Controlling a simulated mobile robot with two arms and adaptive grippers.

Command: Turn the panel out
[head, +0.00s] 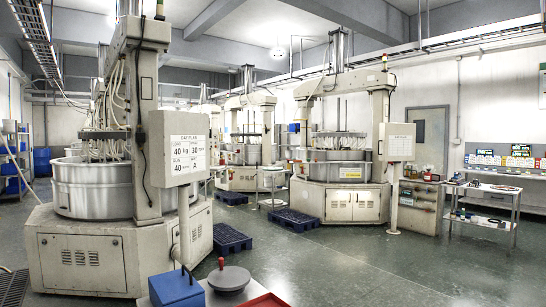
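The nearest panel (179,176) is a pale grey upright box on the front right of the near lapping machine (84,262). A white printed sheet headed "PLAN" covers much of its face, with LOAD and RUN figures on it. The panel's face points towards me and slightly right. A similar panel (397,153) stands on a post in front of the machine at the middle right. Neither of my grippers shows in the head view, so I see no contact with a panel.
A blue box (176,288), a grey round disc with a knob (229,279) and a red tray (265,301) are at the bottom edge. Blue pallets (231,239) (295,220) lie on the floor. A white work table (486,190) stands right. The right foreground floor is clear.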

